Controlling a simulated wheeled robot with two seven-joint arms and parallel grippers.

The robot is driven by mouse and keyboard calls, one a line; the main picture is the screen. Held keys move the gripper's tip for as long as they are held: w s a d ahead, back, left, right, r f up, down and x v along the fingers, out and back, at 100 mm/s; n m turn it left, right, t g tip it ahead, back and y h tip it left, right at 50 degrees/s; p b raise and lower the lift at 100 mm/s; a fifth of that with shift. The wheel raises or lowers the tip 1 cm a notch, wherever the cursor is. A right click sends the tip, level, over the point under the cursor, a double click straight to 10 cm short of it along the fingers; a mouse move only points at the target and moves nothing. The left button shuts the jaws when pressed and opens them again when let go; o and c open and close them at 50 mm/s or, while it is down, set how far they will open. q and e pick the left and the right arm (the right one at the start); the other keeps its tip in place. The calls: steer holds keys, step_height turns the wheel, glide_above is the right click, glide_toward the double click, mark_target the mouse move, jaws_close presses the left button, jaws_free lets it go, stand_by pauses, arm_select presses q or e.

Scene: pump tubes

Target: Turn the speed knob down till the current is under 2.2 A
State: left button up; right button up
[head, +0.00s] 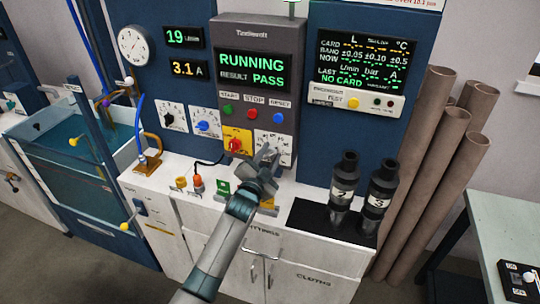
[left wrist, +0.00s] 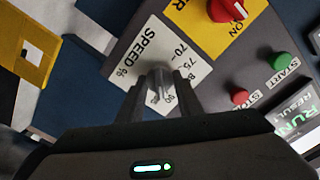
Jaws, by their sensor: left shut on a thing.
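My left gripper (head: 266,155) reaches up to the white SPEED plate (head: 273,138) at the lower right of the grey control panel. In the left wrist view my left gripper (left wrist: 158,98) has its fingers closed on both sides of the small grey speed knob (left wrist: 158,82). The fingers hide part of the dial marks; 70 and 75 can be read, and the knob's exact setting is unclear. The current display (head: 187,69) reads 3.1 A. The panel screen (head: 252,70) shows RUNNING and RESULT PASS. My right gripper is in neither view.
The red power switch (head: 236,145) on its yellow plate is close beside the speed dial. Start (head: 227,112) and stop (head: 250,114) buttons are above. Two black pump tubes (head: 344,185) stand on a dark mat at right. The flow display (head: 183,36) reads 19.

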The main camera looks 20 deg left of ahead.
arm_select(q)
steer(key=shift+n, duration=1.2)
steer(key=o, duration=1)
steer(key=shift+s, duration=0.1)
steer(key=shift+s+f, duration=0.1)
steer(key=shift+s, duration=0.75)
steer(key=s+b, duration=0.1)
steer(key=s, duration=0.4)
steer(key=s+b, duration=0.2)
steer(key=s, duration=0.3)
steer(key=s+b, duration=0.1)
steer(key=s, duration=0.4)
steer(key=shift+s+a+b, duration=0.3)
steer(key=shift+b, duration=0.1)
